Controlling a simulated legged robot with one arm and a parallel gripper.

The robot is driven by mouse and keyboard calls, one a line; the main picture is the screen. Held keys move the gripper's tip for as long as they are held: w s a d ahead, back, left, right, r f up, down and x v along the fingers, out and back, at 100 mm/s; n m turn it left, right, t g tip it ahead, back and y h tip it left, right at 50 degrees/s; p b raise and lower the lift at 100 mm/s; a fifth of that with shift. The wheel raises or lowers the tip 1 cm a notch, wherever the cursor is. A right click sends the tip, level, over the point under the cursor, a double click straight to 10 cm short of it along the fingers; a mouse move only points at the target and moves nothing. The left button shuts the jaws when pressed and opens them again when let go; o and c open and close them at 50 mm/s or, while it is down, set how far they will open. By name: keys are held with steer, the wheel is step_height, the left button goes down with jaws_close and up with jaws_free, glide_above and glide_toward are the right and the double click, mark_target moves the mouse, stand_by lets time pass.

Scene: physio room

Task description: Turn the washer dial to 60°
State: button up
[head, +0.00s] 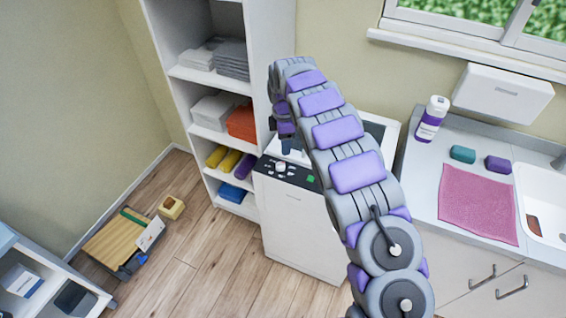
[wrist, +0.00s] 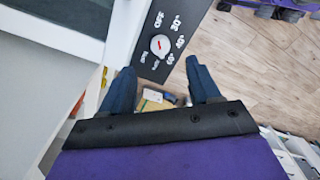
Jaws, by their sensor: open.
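The washer (head: 300,225) is a white box with a dark control panel on its top front edge. Its dial (head: 280,167) is a white round knob. In the wrist view the dial (wrist: 160,45) carries a short red mark, ringed by white labels including OFF, 30°, 40° and 60°. Which label the mark points to is too small to tell. My gripper (wrist: 160,68) is open, with its two dark blue fingers apart and nothing between them. The dial shows just beyond the fingertips, with no visible contact. In the head view my gripper (head: 288,146) is partly hidden above the panel.
A shelf unit (head: 213,75) with towels and rolls stands left of the washer. At right, a counter (head: 433,170) holds a bottle (head: 432,120), a pink cloth (head: 480,203) and a sink (head: 545,205). Floor before the washer is clear.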

mark_target(281, 163)
steer(key=f, duration=0.3)
steer(key=a+f+b, duration=0.1)
steer(key=f, duration=0.2)
steer(key=a+f+b, duration=0.1)
steer(key=f, duration=0.2)
steer(key=shift+f, duration=0.1)
steer(key=shift+d+f, duration=0.35)
steer(key=shift+d, duration=0.35)
steer(key=shift+a, duration=0.45)
steer(key=shift+c, duration=0.4)
steer(key=shift+a+f, duration=0.1)
steer(key=shift+a, duration=0.2)
steer(key=c, duration=0.3)
steer(key=shift+d, duration=0.45)
steer(key=c, duration=0.4)
steer(key=shift+c, duration=1.3)
